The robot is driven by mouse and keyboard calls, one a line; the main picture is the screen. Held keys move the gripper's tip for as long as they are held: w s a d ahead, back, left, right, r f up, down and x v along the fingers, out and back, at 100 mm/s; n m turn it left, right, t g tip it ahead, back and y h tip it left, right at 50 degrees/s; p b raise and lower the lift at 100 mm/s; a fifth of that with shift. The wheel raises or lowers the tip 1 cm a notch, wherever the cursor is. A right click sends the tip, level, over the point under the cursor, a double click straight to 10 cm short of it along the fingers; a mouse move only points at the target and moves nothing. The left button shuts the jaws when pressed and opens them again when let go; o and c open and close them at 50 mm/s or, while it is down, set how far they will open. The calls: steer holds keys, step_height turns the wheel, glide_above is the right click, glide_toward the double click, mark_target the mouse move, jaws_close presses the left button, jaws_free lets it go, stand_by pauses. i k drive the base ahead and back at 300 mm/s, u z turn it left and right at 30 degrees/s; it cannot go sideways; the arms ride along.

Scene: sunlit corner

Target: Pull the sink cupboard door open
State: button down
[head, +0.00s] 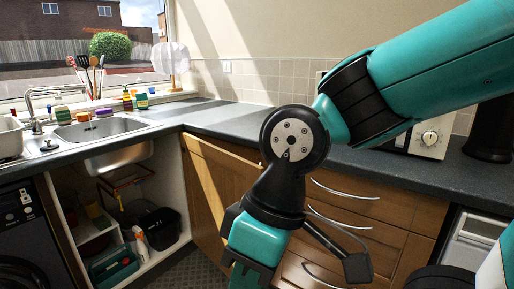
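The sink cupboard (175,246) stands open under the sink at the left, with its white interior in plain view. A wooden door panel (208,190) stands at the right side of the opening, angled away from it; it looks like the cupboard's door swung out. My arm comes in from the upper right and bends down in front of the panel's right part and the drawers. My wrist hides the panel's right edge, and I see no handle on it.
Inside the cupboard are a black bucket (159,228), a green box (113,264) and bottles. Wooden drawers (385,210) with curved metal handles are behind my arm. A dark washing machine (28,235) stands at the left. The worktop (225,120) runs above the units.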

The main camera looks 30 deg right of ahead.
mark_target(216, 179)
steer(key=z, duration=0.5)
steer(key=i, duration=1.4)
steer(key=u, duration=0.5)
